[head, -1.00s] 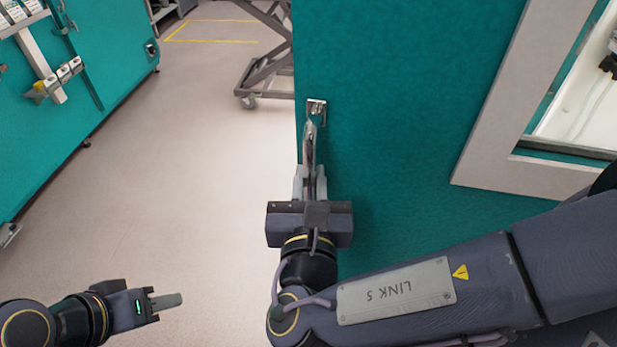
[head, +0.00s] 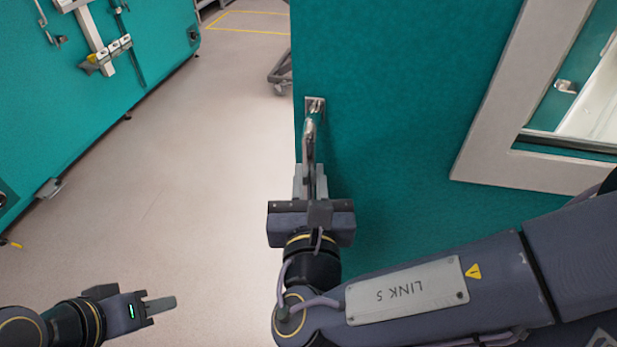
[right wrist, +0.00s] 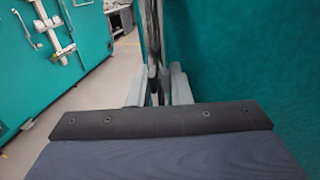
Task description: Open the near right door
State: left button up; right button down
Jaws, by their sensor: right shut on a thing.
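The teal door (head: 400,90) with a pale-framed window fills the right half of the head view. Its free edge runs down the picture near the middle. A metal handle (head: 309,135) stands out near that edge. My right gripper (head: 311,182) is shut on the handle. In the right wrist view the gripper's grey fingers (right wrist: 159,88) sit on both sides of the handle, close to the teal door face (right wrist: 240,60). My left gripper (head: 160,305) is low at the left, over the floor and away from the door. Its finger gap cannot be made out.
A grey wheeled frame (head: 281,72) is partly hidden behind the door edge. Yellow floor lines (head: 245,32) show at the back.

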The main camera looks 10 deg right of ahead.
jog(key=c, duration=1.4)
grip_release()
jog(key=s, duration=0.2)
jog(key=s+b, duration=0.1)
jog(key=s, duration=0.2)
jog(key=s+a, duration=0.1)
jog(key=s, duration=0.1)
jog(key=shift+s, duration=0.4)
